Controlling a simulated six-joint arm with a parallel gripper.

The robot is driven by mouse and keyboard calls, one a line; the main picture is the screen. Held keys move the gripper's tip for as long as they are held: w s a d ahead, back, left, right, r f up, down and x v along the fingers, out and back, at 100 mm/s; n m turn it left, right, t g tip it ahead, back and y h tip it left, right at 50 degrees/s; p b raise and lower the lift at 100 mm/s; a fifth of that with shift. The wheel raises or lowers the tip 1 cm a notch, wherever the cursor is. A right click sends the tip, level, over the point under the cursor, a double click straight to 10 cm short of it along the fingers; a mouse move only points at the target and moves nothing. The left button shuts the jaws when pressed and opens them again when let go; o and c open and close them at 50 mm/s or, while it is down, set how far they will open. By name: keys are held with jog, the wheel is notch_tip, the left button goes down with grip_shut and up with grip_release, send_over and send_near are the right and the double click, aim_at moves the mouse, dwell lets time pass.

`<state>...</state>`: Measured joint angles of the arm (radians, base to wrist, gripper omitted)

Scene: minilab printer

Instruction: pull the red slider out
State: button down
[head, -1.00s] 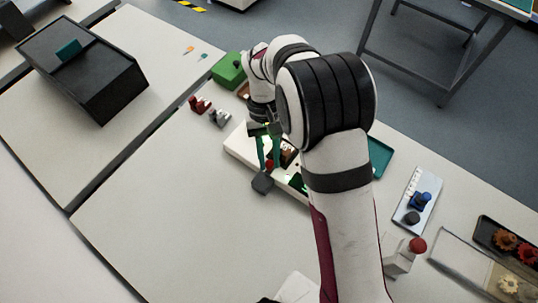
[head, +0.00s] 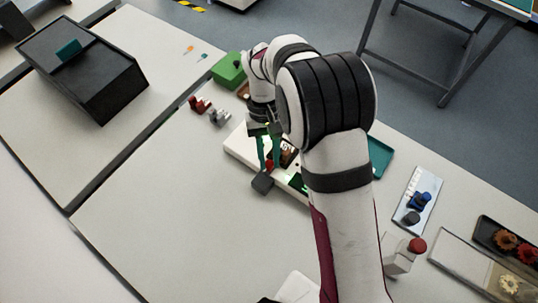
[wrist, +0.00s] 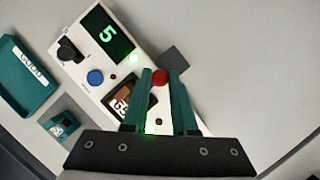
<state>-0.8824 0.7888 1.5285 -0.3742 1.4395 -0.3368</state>
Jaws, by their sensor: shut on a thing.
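The red slider (wrist: 160,77) is a small round red knob at the edge of the white instrument panel (wrist: 75,65). It sits between the tips of my gripper (wrist: 161,75), whose two green fingers are shut on it. A flat dark grey square piece (wrist: 175,59) lies just beyond the fingertips at the panel's edge. In the head view my gripper (head: 269,166) reaches down to the white panel (head: 237,147), with a bit of red between the fingers. My arm covers part of the panel there.
The panel carries a green screen reading 5 (wrist: 106,35), a black knob (wrist: 68,50), a blue button (wrist: 95,77) and a small picture window (wrist: 122,103). A teal tray (wrist: 25,75) lies beside it. The table (head: 150,215) on the panel's left is clear.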

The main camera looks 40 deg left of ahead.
jog(key=shift+s, duration=0.1)
dwell(0.3)
jog(key=shift+s, duration=1.6)
jog(key=c, duration=0.7)
grip_release()
jog(key=v, duration=1.5)
jog(key=shift+w+r, duration=0.15)
jog(key=shift+r, duration=0.25)
